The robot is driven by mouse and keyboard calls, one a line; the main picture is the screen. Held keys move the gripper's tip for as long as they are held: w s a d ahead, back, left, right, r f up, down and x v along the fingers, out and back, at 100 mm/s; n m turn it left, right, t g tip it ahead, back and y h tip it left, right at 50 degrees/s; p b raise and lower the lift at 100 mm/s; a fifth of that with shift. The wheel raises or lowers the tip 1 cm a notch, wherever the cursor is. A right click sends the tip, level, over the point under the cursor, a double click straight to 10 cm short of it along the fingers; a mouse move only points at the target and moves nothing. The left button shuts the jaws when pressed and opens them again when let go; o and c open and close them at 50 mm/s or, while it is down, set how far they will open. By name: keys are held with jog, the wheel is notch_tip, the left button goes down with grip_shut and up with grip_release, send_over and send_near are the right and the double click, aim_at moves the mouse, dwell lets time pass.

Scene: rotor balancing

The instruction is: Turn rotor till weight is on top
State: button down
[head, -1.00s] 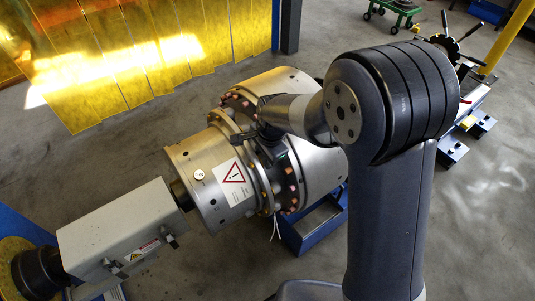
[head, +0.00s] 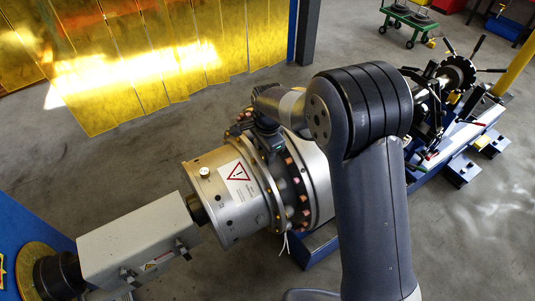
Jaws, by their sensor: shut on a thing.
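The rotor (head: 226,212) is a silver cylinder with a warning label and a bolted flange (head: 262,185). Several copper-coloured bolt ends line the flange's right side. A small pale round knob, which looks like the weight (head: 204,172), sits on the upper part of the rotor's left section. My gripper (head: 254,140) is at the flange's upper rim, shut on it; its fingertips are small and dark, and the exact contact is hard to make out. My arm hides much of the rotor's right section.
A grey drive box (head: 135,243) joins the rotor's left end by a shaft. A blue stand (head: 316,247) shows below right. A spoked machine part (head: 458,76) on a blue-white bench, a green cart (head: 409,24) and a yellow curtain (head: 130,75) stand behind. Grey floor is open between.

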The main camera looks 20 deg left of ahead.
jog(key=shift+w+a, duration=0.1)
dwell(0.5)
jog(key=c, duration=0.9)
grip_release()
jog(key=r, duration=0.3)
jog(key=r+b, duration=0.1)
jog(key=r, duration=0.7)
jog(key=shift+s+d, duration=0.25)
jog(key=shift+d, duration=0.05)
jog(key=shift+f, duration=0.2)
